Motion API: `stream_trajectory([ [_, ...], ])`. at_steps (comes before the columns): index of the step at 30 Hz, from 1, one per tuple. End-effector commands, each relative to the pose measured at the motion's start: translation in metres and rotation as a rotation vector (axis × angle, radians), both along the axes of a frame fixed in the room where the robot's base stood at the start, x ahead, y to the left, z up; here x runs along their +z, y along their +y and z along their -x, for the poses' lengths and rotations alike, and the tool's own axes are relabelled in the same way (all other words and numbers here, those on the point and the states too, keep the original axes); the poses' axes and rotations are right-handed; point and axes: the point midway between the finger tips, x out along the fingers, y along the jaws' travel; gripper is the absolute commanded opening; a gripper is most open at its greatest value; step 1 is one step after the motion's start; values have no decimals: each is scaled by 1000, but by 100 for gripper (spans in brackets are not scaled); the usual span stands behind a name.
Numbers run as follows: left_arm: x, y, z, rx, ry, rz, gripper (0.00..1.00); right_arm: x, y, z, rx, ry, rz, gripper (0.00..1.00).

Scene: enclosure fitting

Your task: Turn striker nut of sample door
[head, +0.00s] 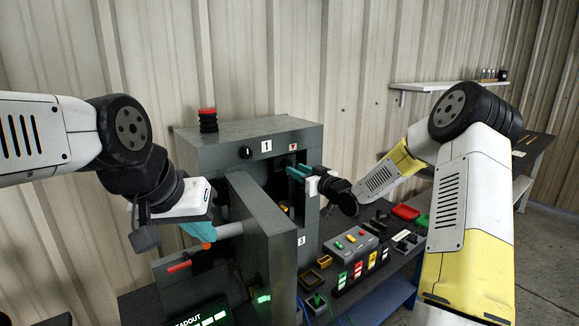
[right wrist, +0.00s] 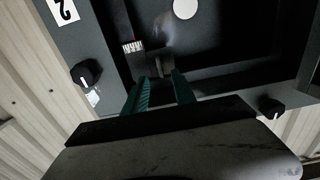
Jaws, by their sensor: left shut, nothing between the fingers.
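The grey enclosure (head: 240,132) stands on the bench with its door (head: 255,217) swung out towards me. A pale bar-like handle (head: 231,229) sticks out from the door's left face. My left gripper (head: 203,232) is shut and empty, its teal fingers close beside this handle; I cannot tell if they touch it. My right gripper (head: 296,172) reaches into the upper right of the door opening. In the right wrist view its green fingers (right wrist: 161,90) are apart with nothing visible between them. A dim rounded metal piece (right wrist: 166,35) lies beyond the fingertips; I cannot tell whether it is the striker nut.
A black-and-red stack light (head: 208,120) stands on the enclosure. A grey button box (head: 350,243) and coloured switches (head: 358,268) crowd the bench at right, with red (head: 405,212) and green trays behind. A red-handled lever (head: 180,267) juts out below my left gripper.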

Motion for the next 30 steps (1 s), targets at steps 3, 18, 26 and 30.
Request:
stream_trajectory([
  [3, 0, 0, 0, 0, 0, 0, 0, 0, 14, -17, 2, 0, 0, 32],
  [18, 0, 0, 0, 0, 0, 0, 0, 0, 34, -46, -1, 2, 1, 32],
  [26, 0, 0, 0, 0, 0, 0, 0, 0, 34, -46, -1, 2, 2, 0],
  [30, 0, 0, 0, 0, 0, 0, 0, 0, 34, -46, -1, 2, 2, 0],
])
